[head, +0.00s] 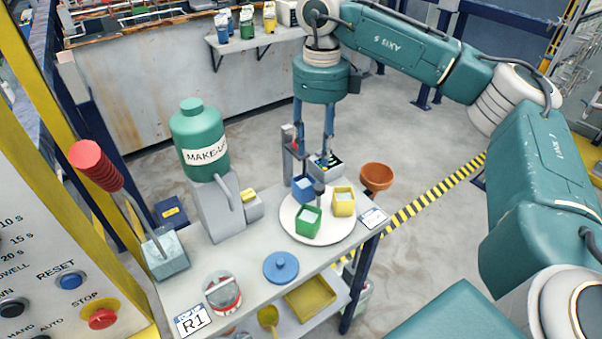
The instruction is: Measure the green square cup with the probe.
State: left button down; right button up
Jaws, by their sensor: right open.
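The green square cup (308,222) stands on a round white plate (291,234) on the bench, with pale contents showing at its top. A blue square cup (303,188) and a yellow square cup (344,202) stand beside it. A dark upright piece (319,189) shows between the cups; I cannot tell whether it is the probe. A grey stand (289,150) and a small dark boxed device (328,166) are behind the plate. My right gripper (313,148) points down, open, above the area behind the cups, its fingertips near the stand and device. My left gripper is out of view.
A green "MAKE-UP" bottle (199,140) stands on a grey block at left. A red-handled lever (97,165) rises at the bench's left end. A blue lid (281,267) and a red-and-grey container (223,294) lie in front. An orange bowl (376,176) is behind right.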

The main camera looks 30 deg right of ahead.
jog(key=p, duration=0.2)
send_over(319, 186)
notch_tip(319, 186, down, 6)
jog(key=shift+s+d+f, duration=0.15)
jog(key=shift+f, duration=0.1)
jog(key=f, duration=0.2)
jog(key=shift+w+f, duration=0.25)
jog(key=shift+f, duration=0.6)
jog(key=shift+s+f, duration=0.1)
grip_shut()
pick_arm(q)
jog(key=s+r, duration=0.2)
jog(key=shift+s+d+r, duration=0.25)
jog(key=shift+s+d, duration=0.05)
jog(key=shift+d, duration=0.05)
